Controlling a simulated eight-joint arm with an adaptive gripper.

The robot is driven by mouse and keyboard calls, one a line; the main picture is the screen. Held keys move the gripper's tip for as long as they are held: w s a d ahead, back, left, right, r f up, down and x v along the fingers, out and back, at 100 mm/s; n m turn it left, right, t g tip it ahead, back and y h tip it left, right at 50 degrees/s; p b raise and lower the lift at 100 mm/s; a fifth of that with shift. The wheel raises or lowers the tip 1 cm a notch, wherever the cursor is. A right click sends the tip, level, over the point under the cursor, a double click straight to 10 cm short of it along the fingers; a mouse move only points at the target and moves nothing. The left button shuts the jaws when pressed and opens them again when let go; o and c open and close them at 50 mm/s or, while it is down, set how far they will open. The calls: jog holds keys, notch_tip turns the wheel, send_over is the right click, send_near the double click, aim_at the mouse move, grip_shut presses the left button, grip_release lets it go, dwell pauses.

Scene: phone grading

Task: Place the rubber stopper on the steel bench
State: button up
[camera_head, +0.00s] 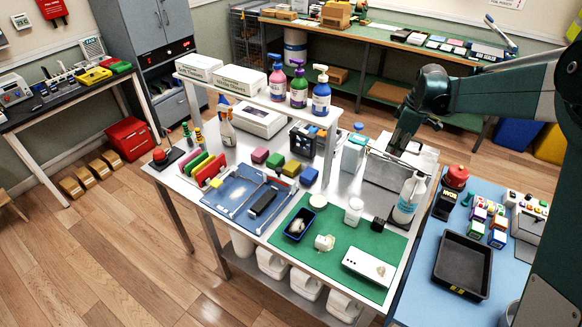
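The steel bench (340,188) stands in the middle of the view, its pale metal top partly covered by mats and many items. I cannot single out the rubber stopper with certainty. A small black block (378,224) sits on the bench's green mat, but its material is too small to tell. My gripper (399,148) comes in from the right and points down over the grey metal box at the bench's back right. Its fingers are dark and small here, so whether they are open, or hold anything, cannot be told.
A white spray bottle (409,198) stands just in front of the metal box (384,172). A raised shelf (262,101) with pump bottles spans the bench's back. The green mat (325,255) holds a blue tray (299,224) and a white device (369,266). A blue table (420,288) adjoins at right.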

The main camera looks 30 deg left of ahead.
jog(key=shift+f, duration=1.5)
jog(key=shift+f, duration=0.1)
jog(key=b, duration=0.1)
send_over(378, 196)
jog(key=f, duration=1.3)
jog(key=shift+d+f, duration=0.15)
jog(key=shift+d, duration=0.1)
jog(key=shift+s, duration=0.1)
jog(key=shift+f+b, duration=0.35)
jog(key=shift+f, duration=1.9)
jog(key=shift+f, duration=0.1)
jog(key=shift+o, duration=0.8)
jog(key=shift+f, duration=0.1)
jog(key=o, duration=0.4)
